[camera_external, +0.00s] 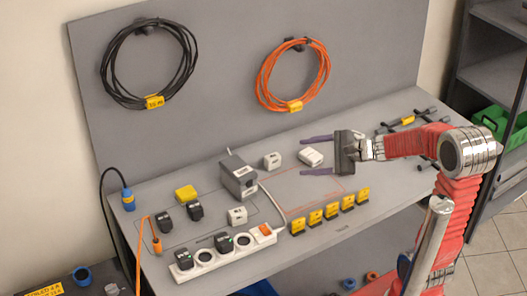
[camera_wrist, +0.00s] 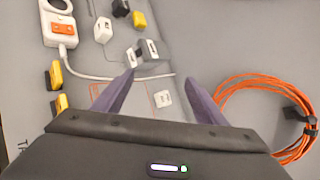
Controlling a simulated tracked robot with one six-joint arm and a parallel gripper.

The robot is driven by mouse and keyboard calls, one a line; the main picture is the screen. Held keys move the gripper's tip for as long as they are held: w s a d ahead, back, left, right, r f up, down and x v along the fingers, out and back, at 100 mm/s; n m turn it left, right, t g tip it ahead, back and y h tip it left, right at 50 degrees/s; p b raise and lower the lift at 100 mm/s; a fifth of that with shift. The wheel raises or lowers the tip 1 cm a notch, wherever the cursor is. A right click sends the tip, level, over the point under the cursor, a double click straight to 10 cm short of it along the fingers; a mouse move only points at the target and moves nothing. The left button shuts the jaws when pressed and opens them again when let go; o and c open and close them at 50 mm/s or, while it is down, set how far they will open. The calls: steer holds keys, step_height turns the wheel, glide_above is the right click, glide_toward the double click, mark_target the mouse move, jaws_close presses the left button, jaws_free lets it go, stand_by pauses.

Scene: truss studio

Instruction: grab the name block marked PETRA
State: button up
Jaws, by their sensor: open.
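In the wrist view a white block (camera_wrist: 163,99) also shows between the fingers (camera_wrist: 160,75), closer to the right finger. It looks apart from both fingers.
A white power strip (camera_external: 205,257) and several yellow tags (camera_external: 330,213) line the front edge. Black adapters (camera_external: 165,221) and a yellow block (camera_external: 187,193) lie left. Orange cable (camera_external: 293,75) hangs on the back panel.

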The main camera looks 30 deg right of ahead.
steer(key=w+d+f+m+t+h, duration=0.1)
steer(key=w+d+f+m+h, duration=0.1)
steer(key=d+m, duration=0.3)
steer(key=w+d+f+m+t+h, duration=0.1)
steer(key=w+d+f+m+h, duration=0.2)
steer(key=d+m, duration=0.3)
steer(key=w+d+f+m+t+h, duration=0.1)
steer(key=w+d+f+m+h, duration=0.2)
steer(key=d, duration=0.7)
steer(key=shift+d+f+m, duration=0.25)
steer(key=shift+f+m, duration=0.85)
steer(key=shift+m, duration=0.3)
steer(key=shift+f, duration=0.1)
steer(key=shift+f, duration=1.85)
steer(key=shift+f, duration=0.1)
steer(key=shift+f, duration=1.55)
steer(key=shift+x, duration=0.95)
steer(key=shift+w+f, duration=0.1)
steer(key=shift+w, duration=0.4)
